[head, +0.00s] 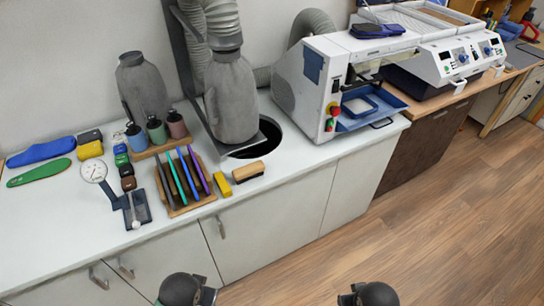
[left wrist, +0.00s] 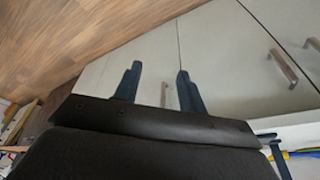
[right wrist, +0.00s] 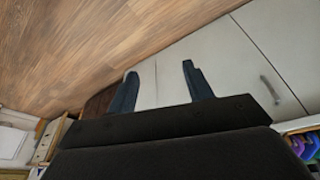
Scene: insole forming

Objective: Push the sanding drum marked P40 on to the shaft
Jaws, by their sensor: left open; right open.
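Three small drums stand in a row on a wooden stand on the white counter: a blue one (head: 135,138), a green one (head: 156,131) and a mauve one (head: 177,125). Any P40 marking is too small to read, so I cannot tell which drum it is on. I cannot make out the shaft in the head view. My left gripper (left wrist: 157,86) is open and empty, pointing at the cabinet fronts. My right gripper (right wrist: 160,86) is also open and empty before the cabinet fronts. Both are well away from the drums.
A wooden rack (head: 185,208) of coloured sheets and a brush (head: 248,172) lie near the counter's front edge. A grey bottle-shaped unit (head: 230,98) hangs from a hose above a dark round opening (head: 262,142). A white machine (head: 315,95) stands right. The floor is clear.

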